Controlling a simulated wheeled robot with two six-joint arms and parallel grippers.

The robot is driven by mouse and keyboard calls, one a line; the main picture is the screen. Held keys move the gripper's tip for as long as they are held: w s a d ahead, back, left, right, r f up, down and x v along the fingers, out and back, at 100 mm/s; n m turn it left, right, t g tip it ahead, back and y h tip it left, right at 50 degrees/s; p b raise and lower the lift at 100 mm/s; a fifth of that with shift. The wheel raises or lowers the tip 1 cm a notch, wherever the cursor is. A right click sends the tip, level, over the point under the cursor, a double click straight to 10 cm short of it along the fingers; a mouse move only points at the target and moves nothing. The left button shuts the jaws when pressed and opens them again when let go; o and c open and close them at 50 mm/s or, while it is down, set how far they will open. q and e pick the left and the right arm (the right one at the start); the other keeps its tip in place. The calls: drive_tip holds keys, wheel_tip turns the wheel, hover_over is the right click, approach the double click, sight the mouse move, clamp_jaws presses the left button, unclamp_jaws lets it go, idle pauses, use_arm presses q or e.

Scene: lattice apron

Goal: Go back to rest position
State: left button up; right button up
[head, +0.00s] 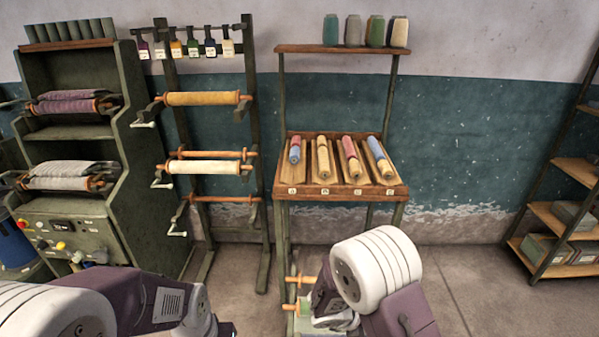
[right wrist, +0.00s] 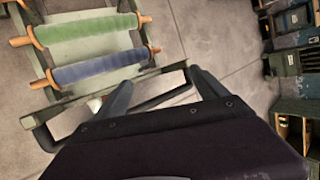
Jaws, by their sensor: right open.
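My right arm (head: 375,270) reaches in from the bottom of the head view, and its wrist hides its fingers there. In the right wrist view my right gripper (right wrist: 160,78) is open, its two dark fingers wide apart. I see no thing gripped between them. Past the fingers is a low frame with a green roll (right wrist: 85,33) and a blue roll (right wrist: 98,67). My left arm (head: 130,300) lies along the bottom left of the head view. Its fingers are not in the picture.
A sloped rack (head: 340,192) with several coloured rolls stands ahead. A roller stand (head: 262,150) and a green machine cabinet (head: 150,170) are left of it. Wooden shelves (head: 555,165) stand at the far right. The floor (head: 470,275) between rack and shelves is clear.

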drive_tip(key=s+r+m+g+y, duration=0.1)
drive_tip(key=s+r+m+y, duration=0.3)
drive_tip(key=m, duration=1.4)
drive_tip(key=s+r+m+y, duration=0.3)
drive_tip(key=s+r+m, duration=0.25)
drive_tip(key=m, duration=1.15)
use_arm(q)
wheel_tip(320, 180, down, 23)
drive_tip(key=b, duration=2.3)
use_arm(e)
drive_tip(key=s+f+g, duration=0.1)
drive_tip(key=s+f, duration=0.2)
drive_tip(key=f, duration=2.1)
use_arm(q)
wheel_tip(320, 180, up, 22)
drive_tip(key=p, duration=2.1)
drive_tip(key=shift+s+a+p, duration=0.15)
drive_tip(key=shift+s+p, duration=0.1)
drive_tip(key=shift+p, duration=0.05)
use_arm(e)
wheel_tip(320, 180, up, 22)
drive_tip(key=shift+a+f+m, duration=0.25)
drive_tip(key=shift+a+m, duration=0.05)
drive_tip(key=shift+a, duration=0.1)
use_arm(q)
drive_tip(key=shift+f, duration=0.2)
use_arm(e)
drive_tip(key=shift+f, duration=0.1)
